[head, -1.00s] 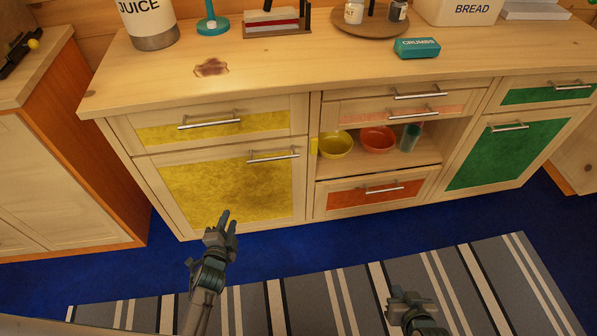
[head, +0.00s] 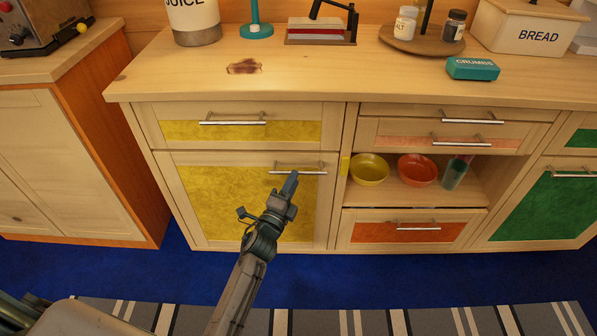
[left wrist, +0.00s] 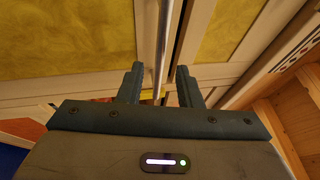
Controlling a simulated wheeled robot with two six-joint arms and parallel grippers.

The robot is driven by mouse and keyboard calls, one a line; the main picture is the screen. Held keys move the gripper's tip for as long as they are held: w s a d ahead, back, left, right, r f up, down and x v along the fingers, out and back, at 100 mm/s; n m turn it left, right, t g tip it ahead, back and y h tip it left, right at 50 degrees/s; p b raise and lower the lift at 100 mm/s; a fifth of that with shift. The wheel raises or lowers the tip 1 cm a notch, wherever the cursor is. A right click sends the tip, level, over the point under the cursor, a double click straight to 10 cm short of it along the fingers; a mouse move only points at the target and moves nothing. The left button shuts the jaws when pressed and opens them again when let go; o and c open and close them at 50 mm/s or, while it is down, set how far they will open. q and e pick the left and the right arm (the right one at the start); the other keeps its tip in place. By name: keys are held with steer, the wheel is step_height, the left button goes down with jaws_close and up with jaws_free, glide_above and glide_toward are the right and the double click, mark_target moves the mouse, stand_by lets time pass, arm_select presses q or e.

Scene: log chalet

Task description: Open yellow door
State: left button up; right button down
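The yellow door (head: 225,205) is the lower left cabinet front, and it is shut. Its bar handle (head: 298,172) lies level near the door's top right corner. My right gripper is not in view.
A yellow drawer (head: 240,130) with its own handle is just above the door. An open shelf with a yellow bowl (head: 369,170) and a red bowl (head: 417,170) is to the right. An orange-sided cabinet (head: 120,150) stands left. Blue floor (head: 190,275) lies in front.

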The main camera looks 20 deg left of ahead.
arm_select(q)
steer(key=shift+x, duration=2)
jaws_close()
